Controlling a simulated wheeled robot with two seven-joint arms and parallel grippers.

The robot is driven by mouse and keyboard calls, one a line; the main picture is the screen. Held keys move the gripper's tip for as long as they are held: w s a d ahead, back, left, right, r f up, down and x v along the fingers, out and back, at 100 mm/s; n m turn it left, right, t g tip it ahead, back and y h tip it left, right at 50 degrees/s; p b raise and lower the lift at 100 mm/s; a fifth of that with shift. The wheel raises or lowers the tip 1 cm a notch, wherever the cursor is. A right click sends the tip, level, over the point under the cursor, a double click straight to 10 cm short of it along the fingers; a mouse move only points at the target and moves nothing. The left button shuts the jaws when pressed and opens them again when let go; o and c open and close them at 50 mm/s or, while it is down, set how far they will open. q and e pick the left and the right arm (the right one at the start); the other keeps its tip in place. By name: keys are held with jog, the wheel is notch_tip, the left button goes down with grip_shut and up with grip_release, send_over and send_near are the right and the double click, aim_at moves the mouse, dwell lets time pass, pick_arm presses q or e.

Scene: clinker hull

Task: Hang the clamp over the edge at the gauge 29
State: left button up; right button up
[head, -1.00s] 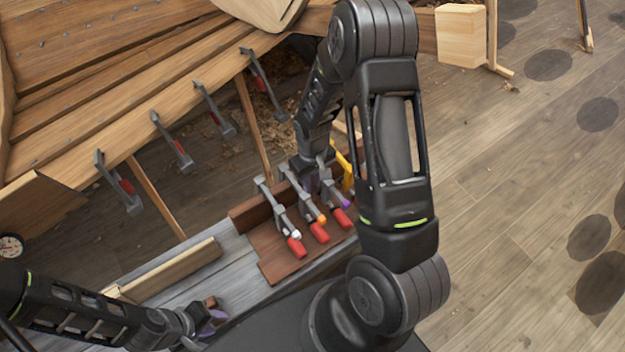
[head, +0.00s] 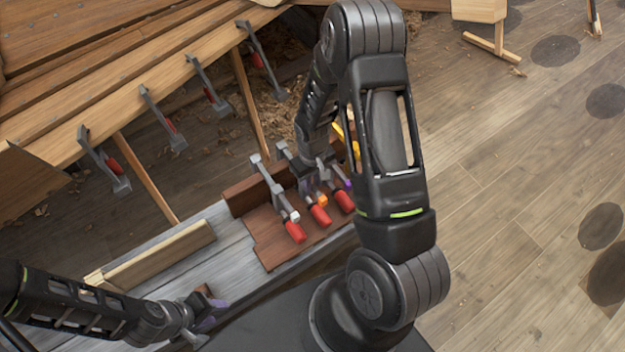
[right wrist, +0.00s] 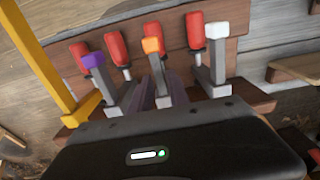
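My right gripper (head: 318,178) is down at the orange-tipped clamp. In the right wrist view its purple fingers (right wrist: 162,95) stand on either side of that clamp's bar (right wrist: 157,72) and look open. My left gripper (head: 208,314) is open and empty low over the bench. More clamps (head: 160,118) hang along the hull plank's edge (head: 110,122). No gauge dial or number is visible now.
A yellow clamp-like piece (head: 346,140) stands right behind the rack, and close by in the wrist view (right wrist: 50,70). A pale wooden strip (head: 160,255) lies on the grey bench (head: 228,240). Props (head: 148,178) stand below the plank.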

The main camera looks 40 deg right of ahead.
jog(key=shift+f, duration=0.55)
jog(key=shift+c, duration=0.4)
jog(key=shift+w+b, duration=0.5)
jog(key=shift+w, duration=0.35)
jog(key=shift+s, duration=0.65)
jog(key=shift+o, duration=1.2)
jog(key=shift+r, duration=0.1)
